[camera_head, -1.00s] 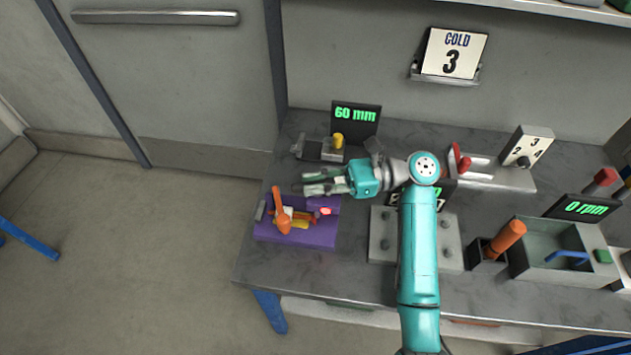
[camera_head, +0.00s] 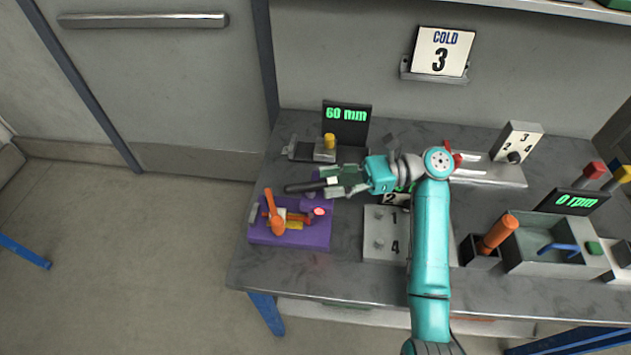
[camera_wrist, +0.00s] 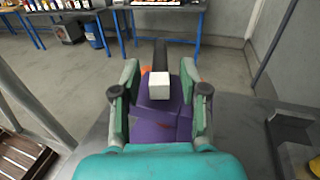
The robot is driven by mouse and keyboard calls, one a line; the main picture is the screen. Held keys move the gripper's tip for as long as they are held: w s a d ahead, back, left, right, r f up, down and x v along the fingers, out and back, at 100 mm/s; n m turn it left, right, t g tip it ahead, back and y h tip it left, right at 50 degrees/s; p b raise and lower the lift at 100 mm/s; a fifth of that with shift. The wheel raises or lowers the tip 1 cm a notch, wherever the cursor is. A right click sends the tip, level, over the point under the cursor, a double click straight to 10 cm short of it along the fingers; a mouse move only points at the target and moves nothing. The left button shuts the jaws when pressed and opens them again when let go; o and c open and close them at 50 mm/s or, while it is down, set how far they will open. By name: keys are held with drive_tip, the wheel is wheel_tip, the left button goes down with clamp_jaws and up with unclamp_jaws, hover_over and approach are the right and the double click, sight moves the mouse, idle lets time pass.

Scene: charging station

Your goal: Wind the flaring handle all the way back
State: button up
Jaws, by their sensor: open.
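The purple flaring station (camera_head: 318,236) sits at the left front of the bench, with an upright orange lever (camera_head: 274,212) and a glowing red spot (camera_head: 318,211). A dark bar (camera_head: 303,187) with a white block (camera_head: 332,181) at its right end lies above the station's back; I take it for the flaring handle. My gripper (camera_head: 342,184) is open, pointing left at the bar's right end. In the wrist view the white block (camera_wrist: 159,86) and dark bar (camera_wrist: 160,55) lie between the spread fingers, with gaps either side. The purple body (camera_wrist: 150,125) shows below.
A slide with a yellow knob (camera_head: 329,141) and a "60 mm" display (camera_head: 347,123) stands behind the gripper. A grey plate with pegs (camera_head: 380,245) lies right of the station, partly behind my arm. Open floor lies to the left.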

drive_tip(key=shift+v, duration=1.15)
